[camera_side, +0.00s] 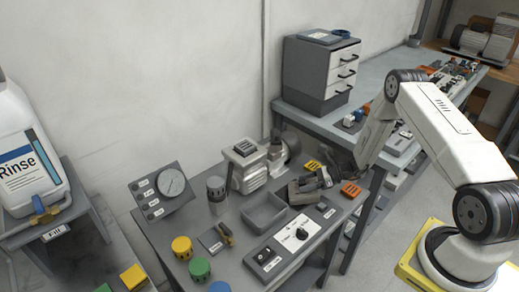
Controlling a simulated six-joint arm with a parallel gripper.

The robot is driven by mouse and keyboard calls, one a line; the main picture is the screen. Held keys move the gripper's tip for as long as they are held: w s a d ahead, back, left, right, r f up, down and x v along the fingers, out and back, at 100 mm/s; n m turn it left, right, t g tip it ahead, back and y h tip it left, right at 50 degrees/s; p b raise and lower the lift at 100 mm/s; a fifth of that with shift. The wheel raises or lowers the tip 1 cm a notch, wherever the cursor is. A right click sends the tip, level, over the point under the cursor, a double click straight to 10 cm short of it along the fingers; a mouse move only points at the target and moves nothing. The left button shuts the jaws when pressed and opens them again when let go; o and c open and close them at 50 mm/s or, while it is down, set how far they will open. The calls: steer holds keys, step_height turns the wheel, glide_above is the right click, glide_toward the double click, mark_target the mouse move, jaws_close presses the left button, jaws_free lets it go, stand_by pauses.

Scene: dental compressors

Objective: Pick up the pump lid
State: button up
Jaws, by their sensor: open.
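A pale ribbed pump body (249,172) stands on the grey bench, with a dark slotted cap (245,147) on top. This cap looks like the pump lid, but I cannot be sure.
A gauge panel (160,193), a grey cylinder (216,190) and coloured caps (182,247) stand left. A drawer cabinet (320,73) stands behind.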

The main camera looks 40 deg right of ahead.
jaws_close()
steer(key=shift+r, duration=0.25)
steer(key=shift+r, duration=0.85)
steer(key=s+a+r, duration=0.3)
steer(key=s+r, duration=0.8)
steer(key=s, duration=0.2)
steer(key=shift+s+a, duration=0.15)
steer(key=shift+s, duration=0.15)
